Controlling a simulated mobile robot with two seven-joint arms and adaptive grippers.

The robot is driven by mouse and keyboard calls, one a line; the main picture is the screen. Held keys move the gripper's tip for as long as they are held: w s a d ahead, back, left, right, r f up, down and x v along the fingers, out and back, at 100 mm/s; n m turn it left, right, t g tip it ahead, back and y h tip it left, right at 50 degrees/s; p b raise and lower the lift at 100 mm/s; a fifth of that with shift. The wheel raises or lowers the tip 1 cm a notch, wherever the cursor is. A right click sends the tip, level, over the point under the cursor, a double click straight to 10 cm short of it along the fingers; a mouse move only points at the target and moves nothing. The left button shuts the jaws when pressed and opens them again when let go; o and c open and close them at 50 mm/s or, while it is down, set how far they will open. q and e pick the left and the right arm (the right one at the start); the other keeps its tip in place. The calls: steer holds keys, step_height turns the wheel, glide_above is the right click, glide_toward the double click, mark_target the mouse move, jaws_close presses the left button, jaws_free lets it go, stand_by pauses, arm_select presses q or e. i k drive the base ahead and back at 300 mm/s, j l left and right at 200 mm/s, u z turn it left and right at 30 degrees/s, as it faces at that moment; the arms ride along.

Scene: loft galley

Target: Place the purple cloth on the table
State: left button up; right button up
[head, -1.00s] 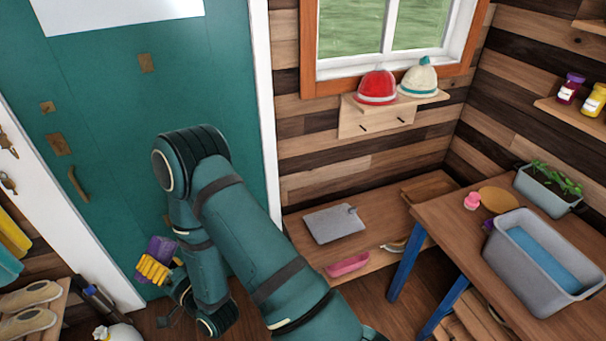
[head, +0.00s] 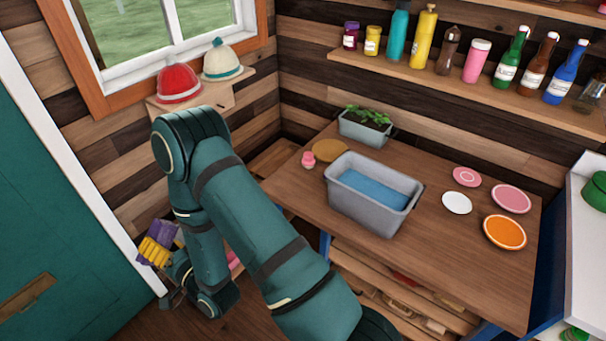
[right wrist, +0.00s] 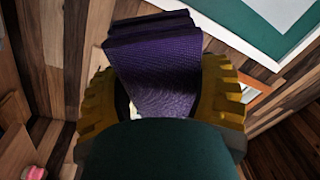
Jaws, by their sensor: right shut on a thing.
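The purple cloth (head: 164,231) is folded and held between the yellow fingers of my right gripper (head: 154,251), low at the left of the head view. In the right wrist view the cloth (right wrist: 160,65) fills the gap between both fingers of the gripper (right wrist: 160,85), its folded layers standing out beyond them. The wooden table (head: 452,250) is to the right in the head view, well apart from the gripper and cloth. My left gripper is not in view.
On the table stand a grey tub (head: 368,215) with blue inside, a planter (head: 366,127), a tan round mat (head: 330,150), a pink item (head: 308,160) and several plates, including an orange one (head: 504,232). Bare table lies between tub and plates. A bottle shelf (head: 470,90) hangs above.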

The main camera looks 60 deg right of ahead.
mark_target(437, 251)
steer(key=l+z, duration=0.15)
steer(key=z, duration=0.2)
steer(key=l+z, duration=0.2)
steer(key=z, duration=0.15)
steer(key=k+l+z, duration=0.1)
steer(key=z, duration=0.3)
steer(key=i+l, duration=0.05)
steer(key=l, duration=0.05)
